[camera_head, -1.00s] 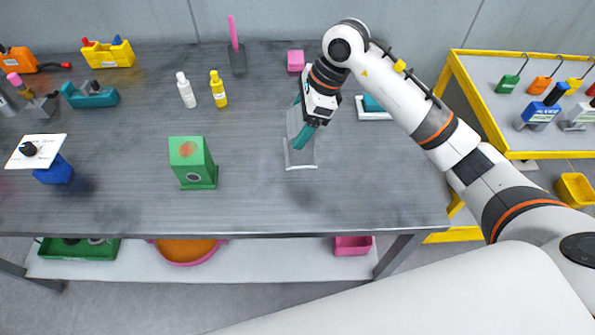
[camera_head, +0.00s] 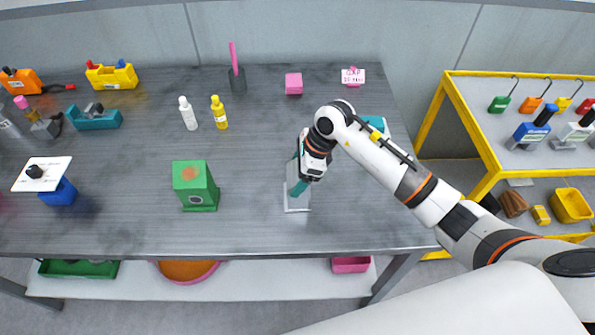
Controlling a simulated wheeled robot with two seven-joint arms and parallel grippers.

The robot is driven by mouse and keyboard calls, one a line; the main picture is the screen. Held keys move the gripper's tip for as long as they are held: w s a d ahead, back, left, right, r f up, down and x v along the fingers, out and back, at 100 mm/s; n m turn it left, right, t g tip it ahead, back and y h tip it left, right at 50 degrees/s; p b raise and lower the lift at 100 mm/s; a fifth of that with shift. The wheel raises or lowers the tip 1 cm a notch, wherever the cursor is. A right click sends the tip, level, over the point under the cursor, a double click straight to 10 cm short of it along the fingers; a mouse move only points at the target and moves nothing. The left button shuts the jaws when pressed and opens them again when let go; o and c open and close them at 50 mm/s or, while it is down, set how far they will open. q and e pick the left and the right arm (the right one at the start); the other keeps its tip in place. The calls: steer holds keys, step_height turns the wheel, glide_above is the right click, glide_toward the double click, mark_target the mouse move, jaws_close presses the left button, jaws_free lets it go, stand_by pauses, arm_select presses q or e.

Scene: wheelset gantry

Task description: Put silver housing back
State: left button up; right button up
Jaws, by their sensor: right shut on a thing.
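The silver housing (camera_head: 295,203) is a grey upright block with a flat base plate, near the front middle of the dark table (camera_head: 130,215). My right gripper (camera_head: 301,182) reaches down to it from the upper right and is shut on it. The teal fingers cover part of its upper side. I cannot tell whether its base touches the table. My left gripper is not in view.
A green housing (camera_head: 194,184) stands to the left on the table. White (camera_head: 188,115) and yellow (camera_head: 219,114) bottles stand behind. A yellow-framed rack (camera_head: 463,112) with coloured hooks and devices is at the right.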

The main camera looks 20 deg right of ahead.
steer(key=o, duration=1.1)
steer(key=shift+f, duration=0.15)
steer(key=o, duration=0.5)
steer(key=shift+c, duration=0.2)
steer(key=shift+r, duration=0.3)
steer(key=b+v, duration=0.2)
steer(key=v, duration=0.9)
steer(key=shift+r+b, duration=0.35)
steer(key=shift+r, duration=0.05)
steer(key=shift+s+d, duration=0.1)
steer(key=shift+s, duration=0.05)
